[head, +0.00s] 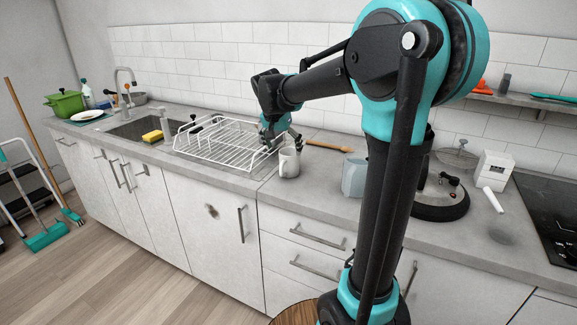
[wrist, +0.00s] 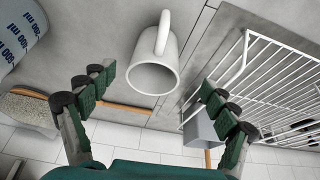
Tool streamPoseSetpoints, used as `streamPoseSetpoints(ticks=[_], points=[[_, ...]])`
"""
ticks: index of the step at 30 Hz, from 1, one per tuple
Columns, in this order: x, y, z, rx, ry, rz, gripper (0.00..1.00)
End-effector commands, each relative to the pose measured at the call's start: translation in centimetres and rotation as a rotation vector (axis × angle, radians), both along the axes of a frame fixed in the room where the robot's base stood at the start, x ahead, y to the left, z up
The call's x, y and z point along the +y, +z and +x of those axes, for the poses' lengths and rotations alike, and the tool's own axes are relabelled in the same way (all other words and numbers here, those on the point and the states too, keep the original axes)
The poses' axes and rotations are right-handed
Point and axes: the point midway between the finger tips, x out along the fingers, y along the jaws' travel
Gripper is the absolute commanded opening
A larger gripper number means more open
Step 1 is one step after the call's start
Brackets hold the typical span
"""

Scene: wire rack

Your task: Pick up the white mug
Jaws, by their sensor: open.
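The white mug (head: 289,163) stands on the grey counter just right of the wire rack in the head view. In the wrist view the mug (wrist: 154,72) shows its open rim and its handle, which points up in the picture. My gripper (head: 282,142) is above and close behind the mug in the head view. In the wrist view my gripper (wrist: 156,84) is open, with one finger on each side of the mug and a visible gap to it. The fingers do not appear to touch the mug.
The white wire rack (head: 215,138) stands close left of the mug. A wooden-handled tool (head: 328,146) lies behind it. A grey-blue measuring jug (head: 354,176) stands to the right, partly behind my arm. A sink (head: 150,127) with a yellow sponge (head: 152,136) is farther left.

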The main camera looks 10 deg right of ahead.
Motion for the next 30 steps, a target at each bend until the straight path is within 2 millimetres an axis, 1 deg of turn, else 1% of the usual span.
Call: streamPoseSetpoints(ticks=[1, 4, 7, 13, 21, 24, 30], points=[[-0.2, -0.9, 0.3, 0.000, 0.000, 0.000, 0.87], [-0.5, -2.4, 0.8, 0.000, 0.000, 0.000, 0.87], [-0.8, -3.3, 1.1, 0.000, 0.000, 0.000, 0.87], [-1.1, -4.3, 1.4, 0.000, 0.000, 0.000, 0.87], [-2.1, -7.8, 2.3, 0.000, 0.000, 0.001, 0.87], [-2.3, -8.4, 2.5, 0.000, 0.000, 0.001, 0.87], [-2.3, -8.6, 2.5, 0.000, 0.001, 0.000, 0.87]])
